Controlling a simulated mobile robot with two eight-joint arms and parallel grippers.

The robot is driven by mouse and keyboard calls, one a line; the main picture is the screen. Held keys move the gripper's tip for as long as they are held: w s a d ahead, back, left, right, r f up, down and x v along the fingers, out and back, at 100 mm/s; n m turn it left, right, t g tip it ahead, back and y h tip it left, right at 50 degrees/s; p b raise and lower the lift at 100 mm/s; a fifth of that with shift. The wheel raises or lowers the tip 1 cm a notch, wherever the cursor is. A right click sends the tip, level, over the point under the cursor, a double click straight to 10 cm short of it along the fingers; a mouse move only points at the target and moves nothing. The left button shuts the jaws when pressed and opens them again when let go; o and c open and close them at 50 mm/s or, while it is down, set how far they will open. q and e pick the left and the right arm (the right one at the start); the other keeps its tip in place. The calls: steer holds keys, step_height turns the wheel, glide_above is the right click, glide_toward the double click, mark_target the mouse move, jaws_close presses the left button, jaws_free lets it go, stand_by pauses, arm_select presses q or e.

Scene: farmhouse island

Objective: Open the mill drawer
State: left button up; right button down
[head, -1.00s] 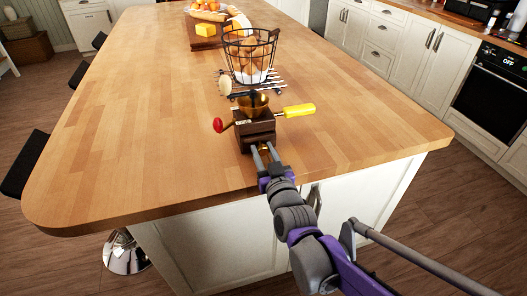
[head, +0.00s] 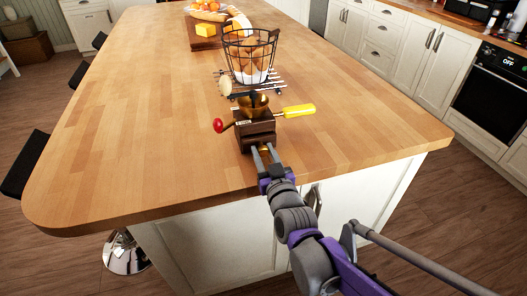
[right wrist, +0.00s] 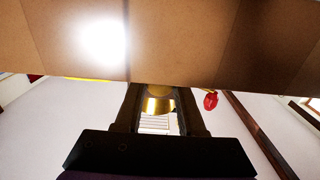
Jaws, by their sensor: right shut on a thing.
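The coffee mill (head: 257,130) is a dark wooden box with a brass bowl on top, standing near the front edge of the island top. My left gripper is not in view.
A yellow-handled tool (head: 299,110) lies right of the mill. Behind stand a wire basket (head: 250,55) of brown items and a board (head: 204,41) with yellow cheese. The island top (head: 120,130) is clear at the left; its front edge passes under my right arm.

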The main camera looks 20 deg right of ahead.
steer(key=s+p, duration=0.1)
steer(key=s, duration=0.3)
steer(key=shift+s+r+p, duration=0.15)
steer(key=shift+s+p, duration=0.25)
steer(key=shift+s, duration=0.3)
steer(key=c, duration=0.5)
jaws_free()
steer(key=s+p, duration=0.2)
steer(key=s, duration=0.8)
steer(key=shift+s+d, duration=0.2)
steer(key=shift+s, duration=0.15)
